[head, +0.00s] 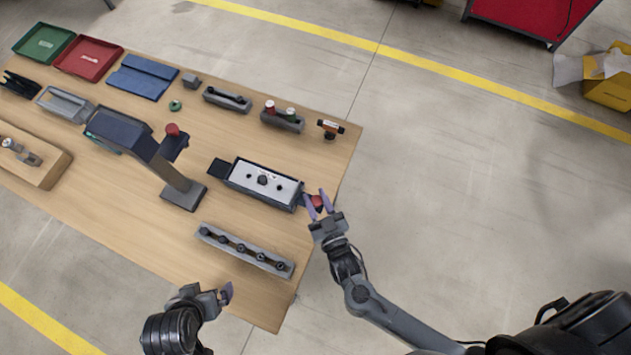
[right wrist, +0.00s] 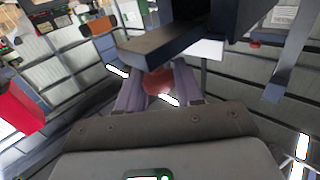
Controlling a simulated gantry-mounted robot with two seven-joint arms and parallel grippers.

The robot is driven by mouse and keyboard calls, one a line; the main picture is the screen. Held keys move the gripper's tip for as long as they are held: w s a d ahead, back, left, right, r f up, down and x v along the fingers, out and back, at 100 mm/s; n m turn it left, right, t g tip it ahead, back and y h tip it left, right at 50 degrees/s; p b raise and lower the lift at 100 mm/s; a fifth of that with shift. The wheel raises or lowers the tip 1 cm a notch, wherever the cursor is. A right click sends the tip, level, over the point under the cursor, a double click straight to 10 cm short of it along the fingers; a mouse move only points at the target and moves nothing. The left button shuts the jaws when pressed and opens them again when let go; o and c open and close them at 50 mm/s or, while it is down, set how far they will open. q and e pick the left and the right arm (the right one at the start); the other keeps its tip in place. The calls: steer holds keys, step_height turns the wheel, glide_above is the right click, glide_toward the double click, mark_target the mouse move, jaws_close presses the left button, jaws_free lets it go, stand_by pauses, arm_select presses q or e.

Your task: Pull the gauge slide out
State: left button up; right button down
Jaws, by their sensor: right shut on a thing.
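The gauge (head: 245,190), a dark block with a pale top plate, lies near the table's right edge. A dark tab (head: 220,168) shows at its left end. The red knob (head: 317,202) of its slide is at its right end. My right gripper (head: 319,199) is shut on this knob, its purple fingers on either side. The right wrist view also shows the red knob (right wrist: 158,82) between the fingers, below a dark block. How far the slide is out is hard to tell. My left gripper (head: 227,293) is over the table's front edge, apart from the gauge; its finger gap is not clear.
A grey rail with several dark knobs (head: 245,250) lies in front of the gauge. A dark stand with a red button (head: 173,130) is to its left. Small fixtures (head: 282,121) and trays (head: 88,58) are at the back. Right of the table edge is open floor.

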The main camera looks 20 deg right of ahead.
steer(key=shift+w+r, duration=0.1)
steer(key=shift+r, duration=0.35)
steer(key=c, duration=1.1)
jaws_free()
steer(key=shift+c, duration=0.2)
steer(key=shift+o, duration=1.2)
steer(key=shift+d, duration=0.1)
steer(key=shift+o, duration=0.4)
steer(key=shift+f, duration=0.2)
steer(key=shift+s, duration=0.2)
steer(key=shift+s+f, duration=0.1)
steer(key=shift+s, duration=0.45)
steer(key=s+b, duration=0.1)
steer(key=s, duration=0.8)
steer(key=shift+s, duration=0.3)
